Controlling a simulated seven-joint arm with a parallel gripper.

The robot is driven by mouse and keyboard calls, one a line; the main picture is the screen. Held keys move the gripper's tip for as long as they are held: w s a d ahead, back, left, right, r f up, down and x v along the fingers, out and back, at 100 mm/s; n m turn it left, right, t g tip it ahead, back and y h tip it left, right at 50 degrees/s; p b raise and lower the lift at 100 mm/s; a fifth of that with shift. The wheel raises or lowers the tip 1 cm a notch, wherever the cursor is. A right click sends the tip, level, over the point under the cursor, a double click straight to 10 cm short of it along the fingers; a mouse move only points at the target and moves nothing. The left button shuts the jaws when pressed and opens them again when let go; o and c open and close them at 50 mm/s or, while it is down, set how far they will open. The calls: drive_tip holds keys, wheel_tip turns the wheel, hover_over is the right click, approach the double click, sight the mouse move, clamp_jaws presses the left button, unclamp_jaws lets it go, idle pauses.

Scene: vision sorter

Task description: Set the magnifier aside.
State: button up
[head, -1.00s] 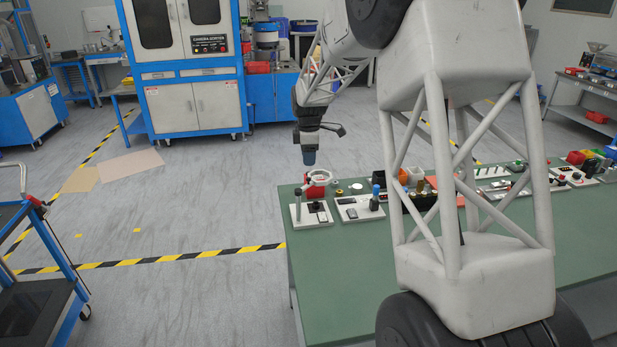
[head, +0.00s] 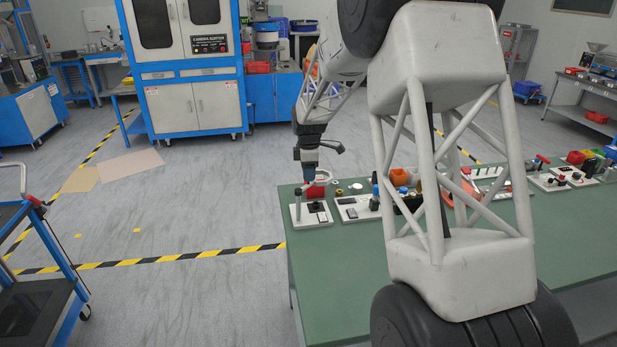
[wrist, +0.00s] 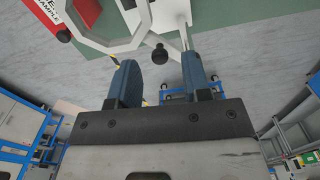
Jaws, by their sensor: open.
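The magnifier shows in the head view as a pale ring (head: 325,175) on a post at the table's near left corner, partly hidden by my gripper. In the wrist view its white angular ring (wrist: 139,30) and a dark round knob (wrist: 160,53) lie just beyond my fingers, with a white post at the top. My gripper (head: 308,181) points down at the magnifier's head. In the wrist view my gripper (wrist: 158,68) has its blue fingers spread apart, with nothing held between them; I cannot tell whether they touch the magnifier.
A red box (head: 316,190) stands right behind the post. More small devices and an orange cup (head: 399,177) line the green table (head: 345,275) to the right, partly hidden by my arm. The table's front left is clear. A blue cart (head: 45,250) stands on the floor at left.

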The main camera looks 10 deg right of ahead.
drive_tip(key=shift+f, duration=1.05)
clamp_jaws()
